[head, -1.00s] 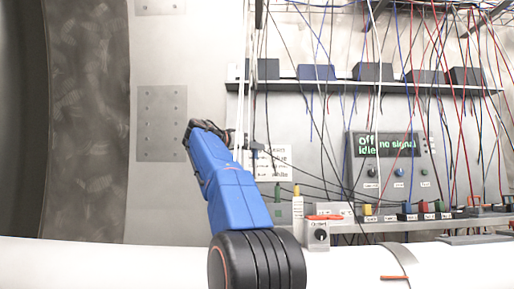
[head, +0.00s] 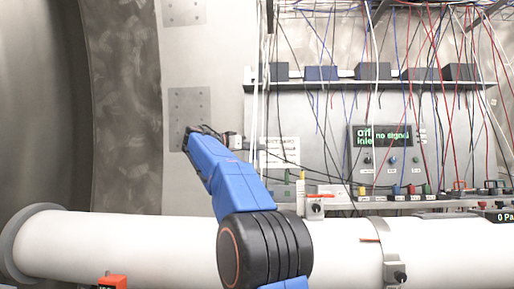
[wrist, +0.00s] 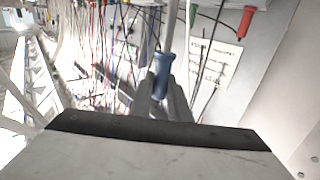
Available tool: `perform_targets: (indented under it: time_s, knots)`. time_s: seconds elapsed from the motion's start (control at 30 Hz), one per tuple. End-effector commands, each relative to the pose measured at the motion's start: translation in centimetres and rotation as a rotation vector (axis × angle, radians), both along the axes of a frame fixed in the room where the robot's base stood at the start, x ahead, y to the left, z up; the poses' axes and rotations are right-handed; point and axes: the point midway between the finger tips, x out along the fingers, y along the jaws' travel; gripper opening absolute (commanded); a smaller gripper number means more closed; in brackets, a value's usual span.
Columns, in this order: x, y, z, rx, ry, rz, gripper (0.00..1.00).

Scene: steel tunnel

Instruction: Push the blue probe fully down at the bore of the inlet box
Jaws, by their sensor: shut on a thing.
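My gripper (wrist: 164,98) is shut on the blue probe (wrist: 161,74) in the wrist view. The probe's blue handle stands up between the fingers, with a pale shaft or cable above it. In the head view my gripper (head: 236,141) is at the end of the raised blue arm, above the white pipe; the probe is too small to make out surely there. An orange-topped box (head: 112,281) is cut off by the lower edge at left; I cannot read its label or see a bore, so I cannot tell if it is the inlet box.
The white pipe (head: 150,240) runs across the front, with a grey clamp (head: 392,245). A small knobbed box (head: 315,210) stands behind it. A signal panel (head: 388,150) and a shelf (head: 300,84) with hanging cables fill the right. The left wall area is clear.

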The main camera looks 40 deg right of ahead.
Motion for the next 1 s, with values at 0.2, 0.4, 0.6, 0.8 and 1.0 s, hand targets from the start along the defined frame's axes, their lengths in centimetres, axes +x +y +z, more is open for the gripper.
perform_targets:
  time_s: [0.2, 0.4, 0.6, 0.8, 1.0]
  knots:
    - [0.0, 0.0, -0.1, 0.0, 0.0, 0.0, 0.0]
    - [-0.1, 0.0, -0.9, 0.0, 0.001, 0.0, 0.0]
    - [0.0, 0.0, -2.6, 0.0, 0.002, 0.0, 0.0]
    - [-0.1, 0.0, -4.1, 0.0, 0.001, -0.001, 0.0]
    - [-0.1, 0.0, -5.2, 0.0, 0.001, 0.0, 0.0]
